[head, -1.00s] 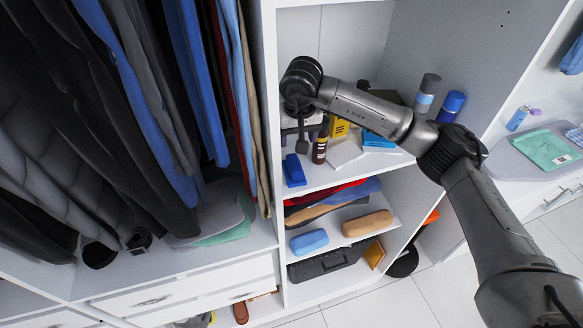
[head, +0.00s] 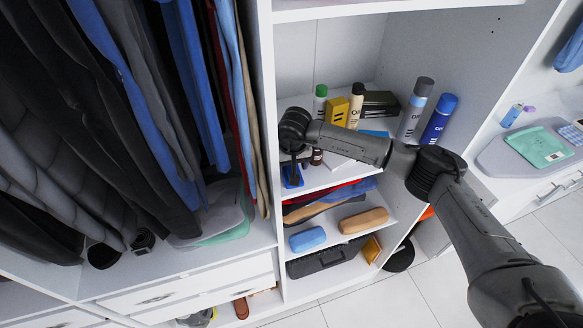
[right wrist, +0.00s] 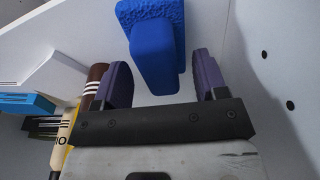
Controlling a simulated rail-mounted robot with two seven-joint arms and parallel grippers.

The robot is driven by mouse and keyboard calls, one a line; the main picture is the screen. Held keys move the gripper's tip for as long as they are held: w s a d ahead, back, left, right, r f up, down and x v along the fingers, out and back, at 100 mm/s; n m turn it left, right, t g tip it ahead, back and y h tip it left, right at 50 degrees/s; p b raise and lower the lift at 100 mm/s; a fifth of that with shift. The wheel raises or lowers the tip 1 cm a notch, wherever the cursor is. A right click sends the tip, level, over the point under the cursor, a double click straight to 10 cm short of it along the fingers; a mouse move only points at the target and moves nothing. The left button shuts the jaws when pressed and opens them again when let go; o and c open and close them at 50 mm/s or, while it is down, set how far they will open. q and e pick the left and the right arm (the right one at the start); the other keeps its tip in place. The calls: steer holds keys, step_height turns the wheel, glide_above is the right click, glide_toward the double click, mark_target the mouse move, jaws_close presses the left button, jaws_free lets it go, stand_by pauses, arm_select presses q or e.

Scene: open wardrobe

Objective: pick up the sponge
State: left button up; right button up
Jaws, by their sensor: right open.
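The blue sponge (right wrist: 155,62) has a rough textured pad and a smooth block-like grip, and it stands on the white shelf in the right wrist view. In the head view it shows as a small blue patch (head: 286,181) near the shelf's front left corner, partly hidden by my gripper. My right gripper (head: 293,170) is over it. In the right wrist view the open purple fingers (right wrist: 163,70) are on either side of the sponge's smooth end, with a gap at each side. My left gripper is not in view.
A brown bottle (right wrist: 96,78) stands close beside one finger. A yellow box (head: 339,111), spray cans (head: 438,120) and other bottles stand farther back and right. The wardrobe's divider (head: 266,120) is close on the left. Blue (head: 307,239) and tan (head: 364,220) cases lie below.

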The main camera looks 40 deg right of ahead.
steer(key=shift+f, duration=0.4)
steer(key=shift+c, duration=0.5)
steer(key=c, duration=0.9)
